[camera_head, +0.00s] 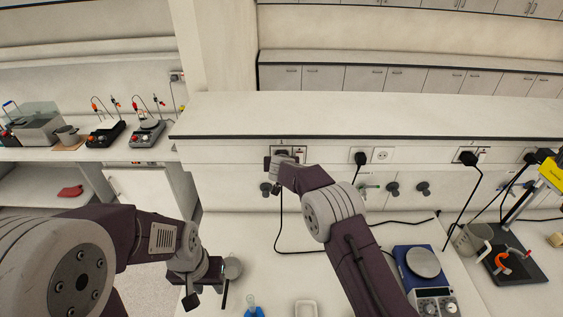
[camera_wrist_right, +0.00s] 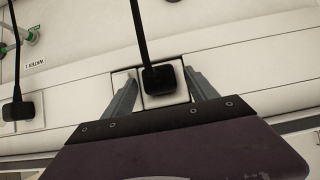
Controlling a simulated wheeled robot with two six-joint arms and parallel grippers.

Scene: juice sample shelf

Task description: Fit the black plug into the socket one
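The black plug (camera_wrist_right: 160,78) sits at a pale socket plate (camera_wrist_right: 184,94) in the right wrist view, its cord running up the picture. I cannot tell how deeply it is seated. My right gripper (camera_wrist_right: 163,88) has its two grey fingers on either side of the plug, with gaps showing between them and it. In the head view my right wrist covers most of this spot, and the wall socket plate (camera_head: 299,150) shows just behind it. My left gripper (camera_head: 208,296) hangs low over the bench, its dark fingers apart and empty.
Other black plugs (camera_head: 360,158) (camera_head: 468,157) sit in wall sockets to the right, beside an empty socket (camera_head: 382,154).

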